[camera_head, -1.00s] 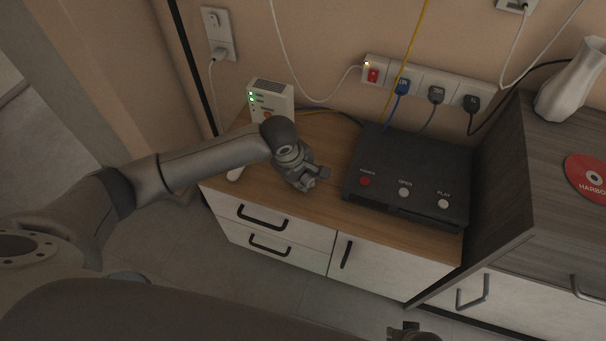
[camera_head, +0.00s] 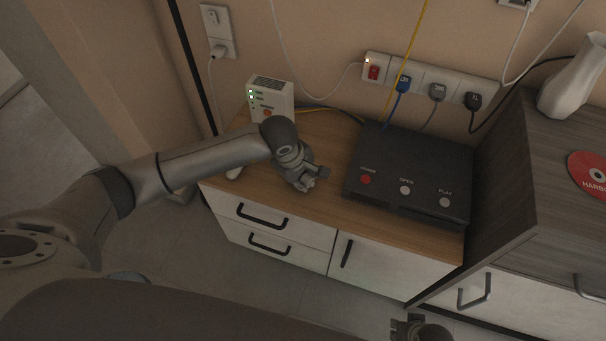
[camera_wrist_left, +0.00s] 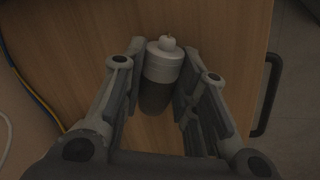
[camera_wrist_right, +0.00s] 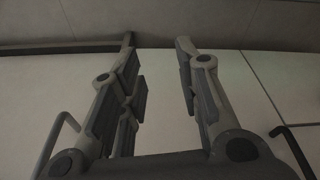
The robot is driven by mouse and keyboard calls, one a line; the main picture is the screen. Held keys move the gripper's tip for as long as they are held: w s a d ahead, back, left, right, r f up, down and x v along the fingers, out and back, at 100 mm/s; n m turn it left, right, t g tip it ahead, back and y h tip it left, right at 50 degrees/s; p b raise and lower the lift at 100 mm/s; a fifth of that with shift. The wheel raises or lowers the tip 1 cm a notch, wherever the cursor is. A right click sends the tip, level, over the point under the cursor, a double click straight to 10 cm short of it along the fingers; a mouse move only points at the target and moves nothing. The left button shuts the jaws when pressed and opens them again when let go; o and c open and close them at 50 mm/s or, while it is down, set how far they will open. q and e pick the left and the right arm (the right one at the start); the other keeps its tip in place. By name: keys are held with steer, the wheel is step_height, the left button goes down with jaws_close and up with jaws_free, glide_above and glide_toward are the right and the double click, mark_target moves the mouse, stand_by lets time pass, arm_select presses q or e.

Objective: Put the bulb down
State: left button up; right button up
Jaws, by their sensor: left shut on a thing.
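My left gripper (camera_head: 316,177) is low over the front of the wooden cabinet top. In the left wrist view it is shut on a pale, capped cylinder with a small round nub (camera_wrist_left: 165,62), which I take to be the bulb; its far part is dark and shaded. Wood lies beneath it, but I cannot tell whether it touches. In the head view my gripper hides it. My right gripper (camera_head: 408,326) is at the bottom edge, away from the cabinet; the right wrist view shows its fingers (camera_wrist_right: 158,45) apart and empty.
A black box with buttons (camera_head: 410,175) fills the right of the cabinet top (camera_head: 325,125). A white device with green lights (camera_head: 271,98) stands behind my left wrist. A small white object (camera_head: 234,172) lies at the left edge. A taller dark cabinet (camera_head: 540,150) stands right.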

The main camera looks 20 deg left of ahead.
arm_select(q)
steer(key=shift+f, duration=0.1)
arm_select(e)
steer(key=shift+w+r, duration=0.15)
steer(key=shift+r, duration=0.35)
arm_select(q)
steer(key=o, duration=1.1)
arm_select(e)
steer(key=shift+f, duration=0.15)
arm_select(q)
step_height(320, 180, up, 2)
steer(key=shift+r+p, duration=0.1)
steer(key=shift+p, duration=0.65)
steer(key=v, duration=1.1)
steer(key=shift+s+a+p, duration=0.15)
steer(key=shift+s+p, duration=0.05)
steer(key=shift+p, duration=0.2)
arm_select(e)
steer(key=s+f, duration=0.4)
steer(key=f, duration=0.3)
steer(key=shift+s+d+g, duration=0.25)
steer(key=shift+d+g, duration=0.05)
steer(key=shift+d, duration=0.05)
